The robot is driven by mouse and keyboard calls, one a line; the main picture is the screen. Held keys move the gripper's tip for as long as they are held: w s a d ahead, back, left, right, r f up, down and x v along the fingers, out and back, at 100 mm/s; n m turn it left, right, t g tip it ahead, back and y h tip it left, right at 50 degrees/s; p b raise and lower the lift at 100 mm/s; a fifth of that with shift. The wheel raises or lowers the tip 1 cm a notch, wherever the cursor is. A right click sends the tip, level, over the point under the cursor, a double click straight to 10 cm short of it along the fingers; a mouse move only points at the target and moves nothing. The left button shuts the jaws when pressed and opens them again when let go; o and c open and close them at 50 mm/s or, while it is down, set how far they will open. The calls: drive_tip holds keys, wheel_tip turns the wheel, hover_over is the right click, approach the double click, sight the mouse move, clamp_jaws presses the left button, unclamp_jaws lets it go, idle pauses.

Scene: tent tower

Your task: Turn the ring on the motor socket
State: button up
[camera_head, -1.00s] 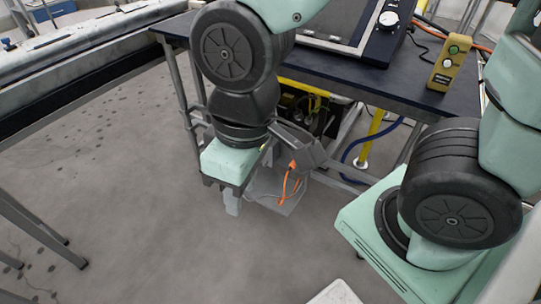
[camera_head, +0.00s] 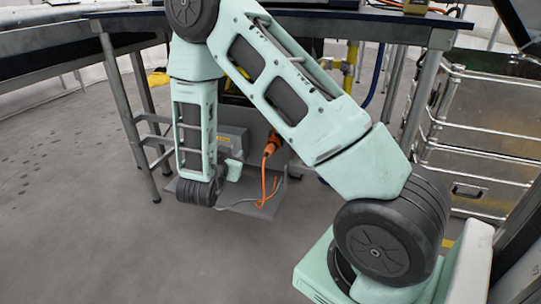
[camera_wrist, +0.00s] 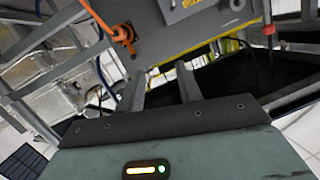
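The motor socket shows as an orange connector (camera_head: 272,143) with an orange cable, at the side of a grey unit under the table. In the wrist view the orange connector (camera_wrist: 123,34) is at the upper left, against a grey panel. I cannot clearly make out the ring as a separate part. My gripper (camera_wrist: 162,88) points toward the grey unit. Its two fingers are apart with nothing between them, and the connector lies beyond and left of them, not touching. In the head view my arm largely hides the gripper.
The grey unit has a yellow label (camera_wrist: 184,3) and stands on a low grey plate (camera_head: 262,208). Table legs (camera_head: 128,115) rise at the left, and a dark tabletop (camera_head: 345,28) lies above. Metal cases (camera_head: 478,145) stand at the right. The floor in front is clear.

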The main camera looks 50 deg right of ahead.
sight(270, 134)
drive_tip(key=s+d+f+m+g+h+b, duration=0.1)
drive_tip(key=s+d+f+g+h+b, duration=0.15)
drive_tip(key=d+h, duration=0.2)
drive_tip(key=shift+t+y, duration=0.35)
drive_tip(key=b+x, duration=0.1)
drive_tip(key=x, duration=0.4)
drive_tip(key=b+x, duration=0.1)
drive_tip(key=x, duration=0.5)
drive_tip(key=b+x, duration=0.2)
drive_tip(key=x, duration=0.3)
drive_tip(key=shift+s+d+f, duration=0.15)
drive_tip(key=shift+d, duration=0.35)
clamp_jaws()
